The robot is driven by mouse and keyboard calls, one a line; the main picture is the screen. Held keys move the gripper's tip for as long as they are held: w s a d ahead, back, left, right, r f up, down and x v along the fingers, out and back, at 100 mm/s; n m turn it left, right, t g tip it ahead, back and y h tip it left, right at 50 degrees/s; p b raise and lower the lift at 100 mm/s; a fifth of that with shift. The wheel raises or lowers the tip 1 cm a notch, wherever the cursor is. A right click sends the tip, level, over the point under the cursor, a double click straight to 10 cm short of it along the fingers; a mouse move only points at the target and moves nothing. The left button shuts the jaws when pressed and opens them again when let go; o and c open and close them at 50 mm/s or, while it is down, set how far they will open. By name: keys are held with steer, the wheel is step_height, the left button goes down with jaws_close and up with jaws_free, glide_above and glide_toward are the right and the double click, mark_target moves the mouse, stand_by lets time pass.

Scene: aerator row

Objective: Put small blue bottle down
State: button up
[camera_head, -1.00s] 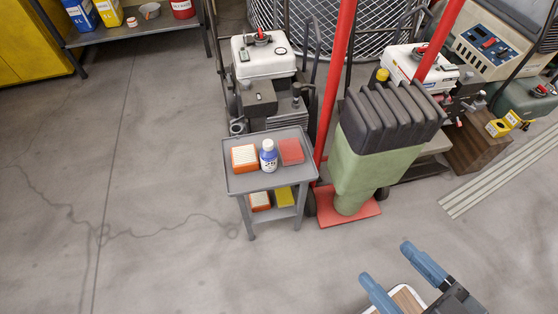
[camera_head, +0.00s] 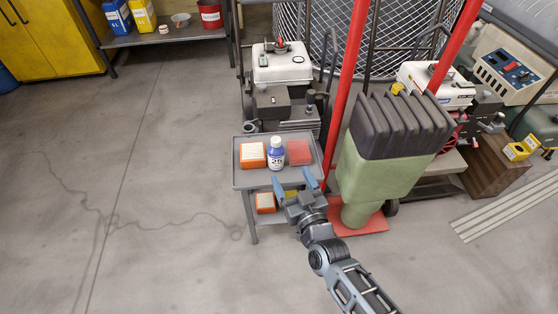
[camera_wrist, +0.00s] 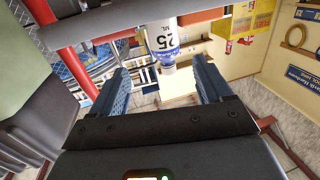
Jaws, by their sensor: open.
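The small blue bottle (camera_head: 276,155), with a white cap and a white label, stands upright on the top shelf of the grey cart (camera_head: 241,179), between an orange-framed filter and a red block. My gripper (camera_head: 295,183) is open and empty at the cart's front edge, just in front of the bottle and apart from it. In the wrist view, which shows the scene upside down, the bottle (camera_wrist: 163,38) appears beyond the open fingers of my gripper (camera_wrist: 160,72), roughly between them.
The orange-framed filter (camera_head: 252,155) and the red block (camera_head: 299,152) flank the bottle closely. A red post (camera_head: 346,90) and a green chute with a black ribbed top (camera_head: 380,170) stand right of the cart. Open floor lies to the left.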

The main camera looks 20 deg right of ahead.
mark_target(279, 157)
steer(key=w, duration=0.4)
steer(key=shift+w+d+b, duration=0.1)
steer(key=shift+w+b, duration=0.25)
steer(key=shift+w, duration=0.05)
steer(key=shift+w+b, duration=0.75)
steer(key=shift+w, duration=2.05)
steer(key=c, duration=1.2)
steer(key=shift+r, duration=0.2)
